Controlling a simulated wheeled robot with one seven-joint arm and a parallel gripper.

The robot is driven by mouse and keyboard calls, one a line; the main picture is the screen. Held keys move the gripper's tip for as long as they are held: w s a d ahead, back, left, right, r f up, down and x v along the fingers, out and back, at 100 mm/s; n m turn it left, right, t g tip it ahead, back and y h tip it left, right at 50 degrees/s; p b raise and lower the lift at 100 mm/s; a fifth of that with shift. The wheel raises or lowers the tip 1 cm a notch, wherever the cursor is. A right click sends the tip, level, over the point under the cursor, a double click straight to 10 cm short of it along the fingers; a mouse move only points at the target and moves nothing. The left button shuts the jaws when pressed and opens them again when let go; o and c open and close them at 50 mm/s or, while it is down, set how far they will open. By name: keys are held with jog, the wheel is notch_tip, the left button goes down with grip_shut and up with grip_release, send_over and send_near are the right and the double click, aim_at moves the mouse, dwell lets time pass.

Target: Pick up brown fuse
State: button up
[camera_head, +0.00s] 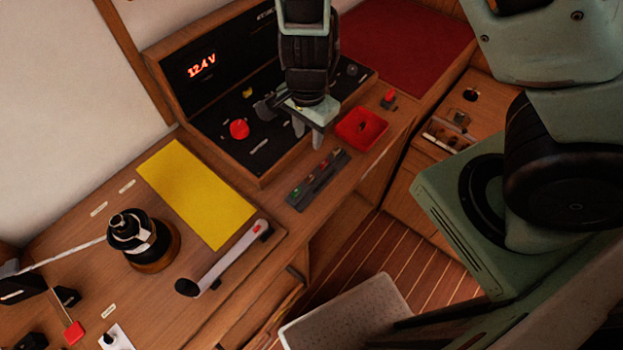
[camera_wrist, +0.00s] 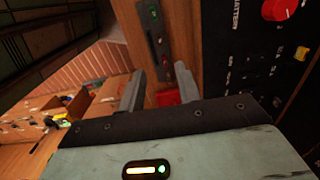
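A dark strip (camera_head: 318,180) with several small coloured pieces, one green and others reddish or brownish, lies on the wooden ledge in front of the instrument box. The pieces are too small for me to tell which is the brown fuse. The strip also shows in the wrist view (camera_wrist: 163,48), beyond my fingers. My gripper (camera_head: 308,137) hangs above the ledge, between the instrument box and a red tray (camera_head: 376,133). In the wrist view my gripper (camera_wrist: 160,70) has its two fingers apart, with nothing seen held between them.
The instrument box (camera_head: 258,166) with a red knob (camera_head: 239,129) stands just left of my gripper. A yellow sheet (camera_head: 195,193), a white-handled tool (camera_head: 230,260) and a black-topped round object (camera_head: 140,238) lie on the left desk. A pale seat (camera_head: 345,312) stands below.

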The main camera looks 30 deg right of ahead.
jog(key=b, duration=0.4)
send_over(311, 176)
jog(key=f, duration=1.1)
jog(key=shift+a+f, duration=0.3)
jog(key=shift+f, duration=0.05)
jog(key=shift+d+f, duration=0.15)
jog(key=shift+f, duration=1.1)
jog(key=shift+d+f, duration=0.1)
jog(key=shift+f, duration=1.15)
grip_shut()
